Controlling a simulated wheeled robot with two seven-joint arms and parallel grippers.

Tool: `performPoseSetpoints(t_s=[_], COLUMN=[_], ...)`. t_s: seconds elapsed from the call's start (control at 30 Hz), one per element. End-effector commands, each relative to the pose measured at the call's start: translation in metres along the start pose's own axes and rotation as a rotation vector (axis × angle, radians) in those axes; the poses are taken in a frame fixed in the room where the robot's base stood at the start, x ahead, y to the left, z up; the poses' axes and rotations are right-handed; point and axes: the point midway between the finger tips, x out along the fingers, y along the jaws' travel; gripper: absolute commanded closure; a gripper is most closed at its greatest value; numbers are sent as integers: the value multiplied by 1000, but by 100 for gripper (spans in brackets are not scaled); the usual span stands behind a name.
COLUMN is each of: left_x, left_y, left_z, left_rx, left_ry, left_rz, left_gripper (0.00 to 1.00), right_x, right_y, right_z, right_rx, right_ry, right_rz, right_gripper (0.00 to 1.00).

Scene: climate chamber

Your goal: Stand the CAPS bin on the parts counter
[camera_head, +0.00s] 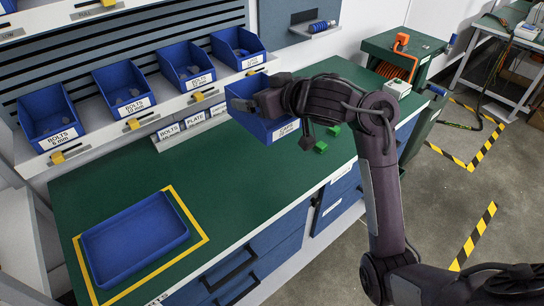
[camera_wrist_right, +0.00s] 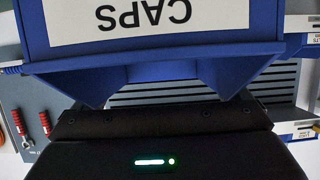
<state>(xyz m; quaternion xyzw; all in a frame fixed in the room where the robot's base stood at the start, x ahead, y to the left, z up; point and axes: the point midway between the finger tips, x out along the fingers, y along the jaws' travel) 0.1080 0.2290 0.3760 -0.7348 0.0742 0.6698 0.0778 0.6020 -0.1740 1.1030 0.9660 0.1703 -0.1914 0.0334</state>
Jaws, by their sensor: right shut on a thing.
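The blue CAPS bin (camera_head: 247,119) is at the right end of the shelf row in the head view, in front of the shelf edge and over the green parts counter (camera_head: 230,170). My right gripper (camera_head: 268,101) is shut on the bin. In the right wrist view the bin (camera_wrist_right: 150,52) fills the top, its white CAPS label upside down. The bin looks roughly upright. I cannot tell whether its base touches the counter. The bin's inside is mostly hidden by my gripper. My left gripper is not in view.
Several blue bins, such as the 6 mm bolts bin (camera_head: 48,118), stand on the shelf above. A shallow blue tray (camera_head: 133,240) lies inside a yellow outline at the counter's left. Small green pieces (camera_head: 321,147) lie right of the CAPS bin. The counter's middle is clear.

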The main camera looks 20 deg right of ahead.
Motion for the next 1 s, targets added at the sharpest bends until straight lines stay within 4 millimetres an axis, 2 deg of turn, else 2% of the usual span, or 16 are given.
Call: performPoseSetpoints(t_s=[0.03, 0.1, 0.4, 0.67, 0.9, 1.0], left_x=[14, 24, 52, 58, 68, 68], left_y=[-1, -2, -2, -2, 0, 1], left_z=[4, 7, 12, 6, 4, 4], left_rx=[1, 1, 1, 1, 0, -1], left_ry=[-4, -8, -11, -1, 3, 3], left_rz=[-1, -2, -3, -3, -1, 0], left_gripper=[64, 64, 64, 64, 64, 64], right_x=[8, 16, 43, 52, 66, 67], right_y=[-1, -1, 0, 0, 0, 0], right_z=[21, 40, 106, 127, 159, 162], right_rx=[4, 3, 1, 0, 0, -1], right_ry=[-5, -5, -4, 0, -2, 1], right_rz=[-2, -2, -1, 0, 0, 1], right_gripper=[31, 31, 31, 31, 31, 31])
